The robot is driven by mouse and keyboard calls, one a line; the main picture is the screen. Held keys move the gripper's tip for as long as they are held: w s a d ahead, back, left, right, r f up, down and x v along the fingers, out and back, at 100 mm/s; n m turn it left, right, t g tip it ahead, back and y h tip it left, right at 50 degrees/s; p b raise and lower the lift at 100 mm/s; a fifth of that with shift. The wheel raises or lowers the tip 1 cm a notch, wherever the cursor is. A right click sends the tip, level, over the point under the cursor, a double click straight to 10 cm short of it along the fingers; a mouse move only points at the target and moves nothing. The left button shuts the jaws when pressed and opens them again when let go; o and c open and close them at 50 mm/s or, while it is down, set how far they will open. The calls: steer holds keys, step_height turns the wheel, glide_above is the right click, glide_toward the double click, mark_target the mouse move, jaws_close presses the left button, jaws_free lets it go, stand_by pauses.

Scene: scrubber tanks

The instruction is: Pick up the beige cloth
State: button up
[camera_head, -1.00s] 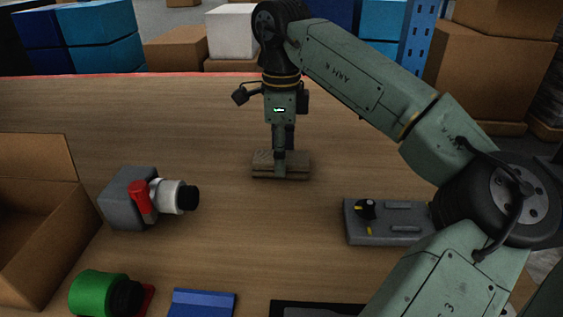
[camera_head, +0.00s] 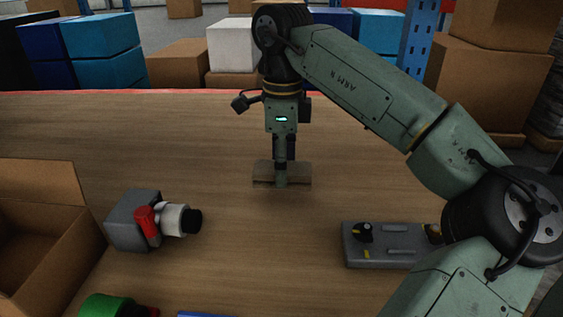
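The beige cloth (camera_head: 300,173) is a flat, folded, brownish strip near the middle of the wooden table. My gripper (camera_head: 281,182) points straight down at it, with a finger in front of the cloth's near side. The cloth sticks out to the left and right of the fingers. The gripper appears shut on it. The far finger is hidden behind the cloth. The gap between cloth and tabletop is too small to tell clearly.
A grey block with a red-handled valve (camera_head: 133,222) is left of the cloth, beside an open cardboard box (camera_head: 35,185). A grey box with a dial (camera_head: 385,255) is at right, near my arm. A green part (camera_head: 105,307) is at the front edge. The table (camera_head: 180,130) behind is clear.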

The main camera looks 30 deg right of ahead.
steer(key=s+a, duration=0.2)
steer(key=s, duration=0.2)
steer(key=s+a+b, duration=0.1)
steer(key=s+a, duration=0.1)
steer(key=s, duration=0.2)
steer(key=s+a+r+b, duration=0.1)
steer(key=s+a, duration=0.1)
steer(key=s, duration=0.3)
steer(key=o, duration=0.5)
steer(key=c, duration=0.5)
